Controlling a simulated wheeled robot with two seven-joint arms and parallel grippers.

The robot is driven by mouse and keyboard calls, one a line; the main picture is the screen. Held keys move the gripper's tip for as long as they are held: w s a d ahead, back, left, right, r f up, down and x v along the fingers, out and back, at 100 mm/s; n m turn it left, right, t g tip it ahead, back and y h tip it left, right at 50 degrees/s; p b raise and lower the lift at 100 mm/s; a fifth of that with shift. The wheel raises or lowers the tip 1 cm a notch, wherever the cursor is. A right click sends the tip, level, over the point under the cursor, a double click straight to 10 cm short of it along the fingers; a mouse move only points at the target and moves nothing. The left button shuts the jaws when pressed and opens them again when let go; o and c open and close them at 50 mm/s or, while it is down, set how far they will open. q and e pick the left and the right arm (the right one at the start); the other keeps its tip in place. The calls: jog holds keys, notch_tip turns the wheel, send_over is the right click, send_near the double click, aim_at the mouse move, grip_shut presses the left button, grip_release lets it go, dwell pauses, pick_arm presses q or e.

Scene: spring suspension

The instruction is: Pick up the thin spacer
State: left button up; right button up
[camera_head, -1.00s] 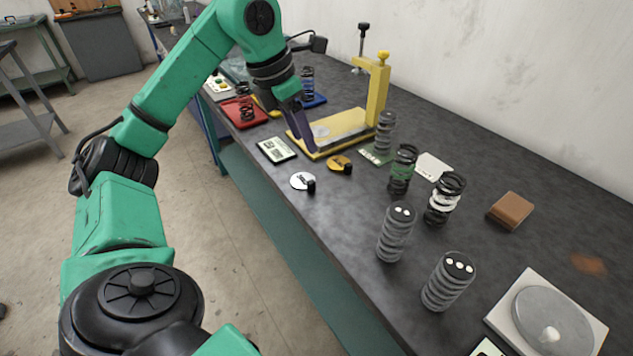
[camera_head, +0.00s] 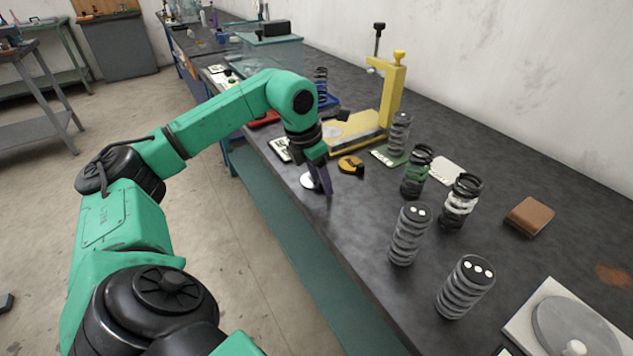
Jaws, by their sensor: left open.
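Two small flat spacer discs with black knobs lie near the front edge of the bench. One is white (camera_head: 307,182), the other is orange-yellow (camera_head: 347,165). Their lettering is too small to read, so I cannot tell which is the thin one. My left gripper (camera_head: 325,188) points down at the white disc, with its dark fingers in front of the disc and hiding its right side and knob. The gripper is open; I cannot tell whether it touches the disc. The orange disc lies uncovered just to the right. My right gripper is out of view.
A yellow press stand (camera_head: 392,95) rises behind. Several upright springs stand to the right, including a green-banded one (camera_head: 416,172) and a white-banded one (camera_head: 460,202). A brown block (camera_head: 529,216) and a round-topped scale (camera_head: 522,322) are further right.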

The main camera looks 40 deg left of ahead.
pick_arm(q)
jog(key=shift+r, duration=0.1)
grip_shut()
